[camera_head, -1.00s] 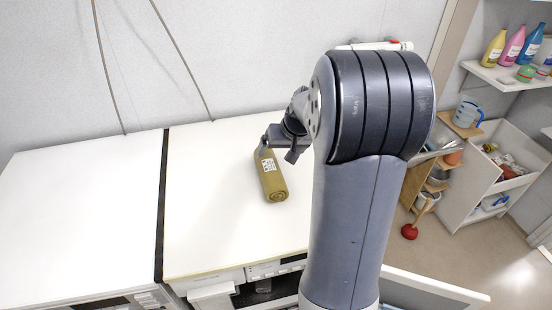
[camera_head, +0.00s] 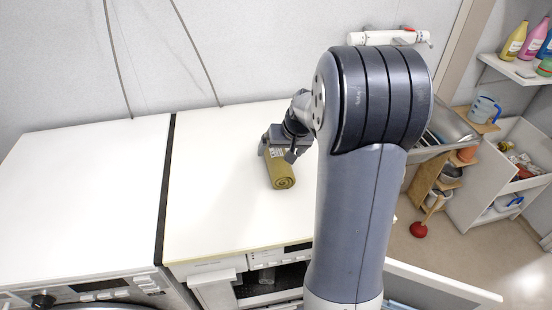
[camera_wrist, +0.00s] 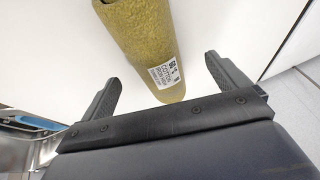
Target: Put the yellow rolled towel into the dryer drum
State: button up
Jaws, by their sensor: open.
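The yellow rolled towel (camera_head: 283,181) lies on the white top of the right-hand machine, its near rolled end toward the front edge. My gripper (camera_head: 278,154) is open at the towel's far part and hides some of it. In the wrist view, the towel (camera_wrist: 143,38) with a white printed label reaches between the two spread fingers of my gripper (camera_wrist: 163,68), with gaps on both sides. I cannot tell whether the fingers are down at its height. At the bottom, the right-hand machine (camera_head: 215,265) shows a dark front opening; its drum is not clearly visible.
The left-hand machine (camera_head: 80,205) stands beside it across a dark gap. A pale open door or panel (camera_head: 440,285) juts out at the lower right. Shelves with bottles (camera_head: 515,42), a sink and an open cabinet are on the right; a red plunger (camera_head: 419,229) stands on the floor.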

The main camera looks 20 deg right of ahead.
aim_at(280, 155)
jog(key=x, duration=0.4)
jog(key=shift+f+p, duration=0.35)
jog(key=shift+f, duration=0.1)
jog(key=shift+d, duration=0.1)
jog(key=c, duration=1.2)
jog(key=shift+c, duration=0.2)
notch_tip(280, 155, up, 9)
jog(key=shift+w+r, duration=0.1)
jog(key=shift+a+r, duration=0.1)
jog(key=shift+a, duration=0.25)
jog(key=a+f, duration=0.1)
jog(key=a, duration=0.2)
jog(key=a+f, duration=0.2)
jog(key=a, duration=0.2)
jog(key=a+f, duration=0.2)
jog(key=a, duration=0.1)
jog(key=shift+s+a+f, duration=0.1)
jog(key=shift+s+a, duration=0.3)
